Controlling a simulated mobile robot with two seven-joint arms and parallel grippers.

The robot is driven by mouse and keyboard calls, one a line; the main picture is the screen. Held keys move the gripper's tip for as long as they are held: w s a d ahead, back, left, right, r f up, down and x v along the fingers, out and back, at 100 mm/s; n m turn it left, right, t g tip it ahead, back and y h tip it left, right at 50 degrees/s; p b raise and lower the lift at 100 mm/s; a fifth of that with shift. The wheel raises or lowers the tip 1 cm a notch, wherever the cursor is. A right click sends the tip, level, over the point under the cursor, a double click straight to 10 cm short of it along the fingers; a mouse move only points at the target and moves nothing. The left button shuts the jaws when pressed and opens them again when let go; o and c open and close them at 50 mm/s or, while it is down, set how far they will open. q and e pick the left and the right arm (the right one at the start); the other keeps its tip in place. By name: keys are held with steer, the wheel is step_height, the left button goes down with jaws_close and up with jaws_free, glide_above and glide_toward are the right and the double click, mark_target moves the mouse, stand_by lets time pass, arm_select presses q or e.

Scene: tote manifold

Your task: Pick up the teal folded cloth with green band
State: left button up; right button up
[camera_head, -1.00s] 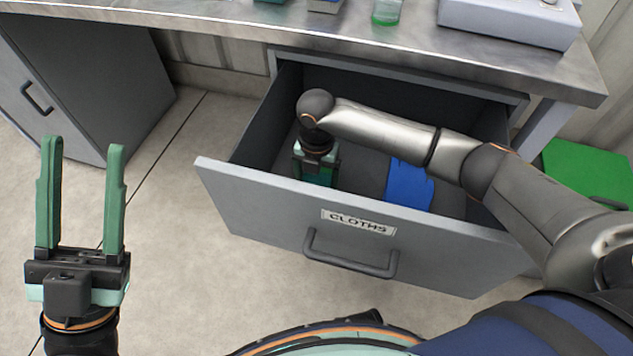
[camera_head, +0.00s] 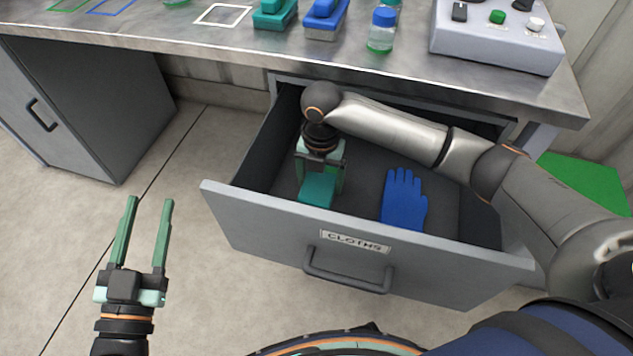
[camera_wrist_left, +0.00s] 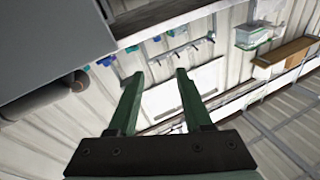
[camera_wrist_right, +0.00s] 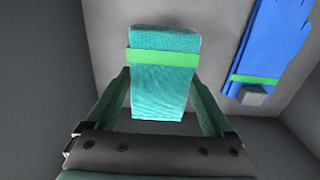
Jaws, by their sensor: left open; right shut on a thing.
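The teal folded cloth (camera_head: 318,190) is inside the open drawer, toward its left side. In the right wrist view the cloth (camera_wrist_right: 162,92) shows its green band (camera_wrist_right: 162,58) across it. My right gripper (camera_head: 321,178) reaches down into the drawer and is shut on the cloth, one finger on each side of it. Whether the cloth still touches the drawer floor I cannot tell. My left gripper (camera_head: 150,205) is open and empty over the floor left of the drawer; its spread fingers also show in the left wrist view (camera_wrist_left: 155,92).
A blue glove (camera_head: 404,200) lies in the drawer right of the cloth. The drawer front (camera_head: 270,232) is labelled CLOTHS. Its walls surround my right gripper.

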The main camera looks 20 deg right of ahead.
arm_select(q)
steer(key=s+f+n+g+y+p, duration=0.1)
steer(key=s+f+g, duration=0.2)
steer(key=f, duration=0.6)
steer(key=s+f+n+g+y+p, duration=0.2)
steer(key=f+g, duration=0.4)
steer(key=f, duration=0.4)
steer(key=shift+s+f, duration=0.25)
steer(key=shift+s, duration=0.35)
arm_select(e)
steer(key=s+d, duration=0.3)
steer(key=d, duration=0.2)
steer(key=s+d, duration=0.4)
steer(key=d, duration=0.1)
steer(key=s+d, duration=0.4)
steer(key=d, duration=0.1)
steer(key=shift+d+f, duration=0.15)
arm_select(q)
steer(key=shift+a, duration=0.1)
arm_select(e)
steer(key=o, duration=0.8)
steer(key=c, duration=0.6)
arm_select(q)
steer(key=shift+r, duration=0.1)
arm_select(e)
steer(key=shift+c, duration=0.2)
